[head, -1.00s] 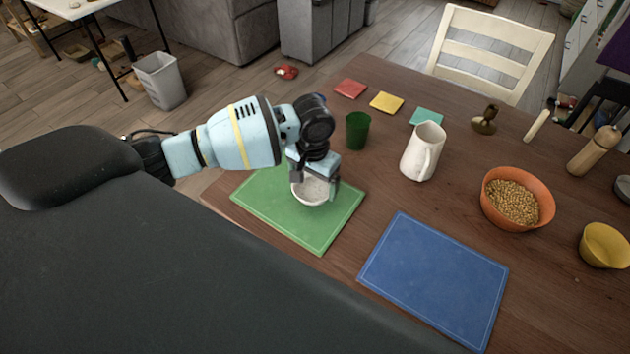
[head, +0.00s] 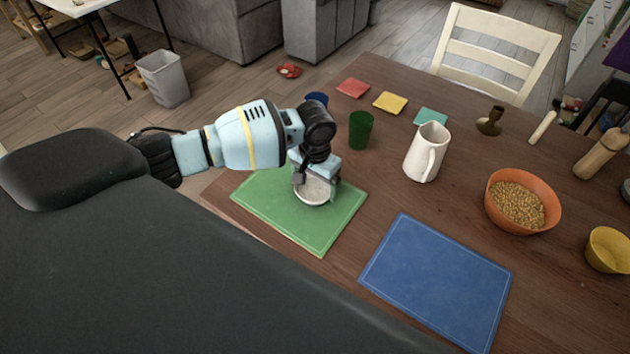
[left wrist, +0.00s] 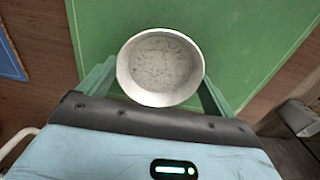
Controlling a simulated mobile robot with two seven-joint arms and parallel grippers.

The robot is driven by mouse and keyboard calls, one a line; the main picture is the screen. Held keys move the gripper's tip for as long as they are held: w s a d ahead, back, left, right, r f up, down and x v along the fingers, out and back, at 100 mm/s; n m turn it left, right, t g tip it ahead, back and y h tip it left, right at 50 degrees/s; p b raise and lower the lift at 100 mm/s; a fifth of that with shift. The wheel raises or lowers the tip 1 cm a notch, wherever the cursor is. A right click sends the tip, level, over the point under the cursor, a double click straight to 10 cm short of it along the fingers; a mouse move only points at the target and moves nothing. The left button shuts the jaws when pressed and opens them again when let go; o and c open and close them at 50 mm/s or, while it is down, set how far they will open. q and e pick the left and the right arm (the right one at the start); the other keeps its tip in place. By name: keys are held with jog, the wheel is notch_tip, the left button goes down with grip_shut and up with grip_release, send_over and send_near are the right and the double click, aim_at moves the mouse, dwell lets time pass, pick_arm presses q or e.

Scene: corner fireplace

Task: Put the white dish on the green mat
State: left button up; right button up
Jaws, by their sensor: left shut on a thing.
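The white dish (head: 314,192) is a small round bowl with a speckled grey inside. My left gripper (head: 318,180) is shut on it, and the dish is over the green mat (head: 284,213) near its right side. In the left wrist view the dish (left wrist: 160,67) sits upright between the two fingers, with the green mat (left wrist: 250,35) under it. I cannot tell whether the dish touches the mat or hangs just above it. The gripper hides part of the dish's rim in the head view. My right gripper is not in view.
A blue mat (head: 438,280) lies right of the green one. A green cup (head: 360,130), a white pitcher (head: 426,152) and an orange bowl of grain (head: 521,203) stand behind. Red, yellow and teal squares lie at the back. The green mat's front part is clear.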

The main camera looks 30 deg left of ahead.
aim_at(315, 190)
pick_arm(q)
jog(key=shift+f, duration=0.15)
jog(key=o, duration=0.7)
jog(key=shift+o, duration=0.2)
notch_tip(315, 190, up, 12)
jog(key=p, duration=0.1)
jog(key=shift+p, duration=0.3)
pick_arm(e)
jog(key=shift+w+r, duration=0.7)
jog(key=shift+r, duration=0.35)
pick_arm(q)
jog(key=shift+s, duration=0.1)
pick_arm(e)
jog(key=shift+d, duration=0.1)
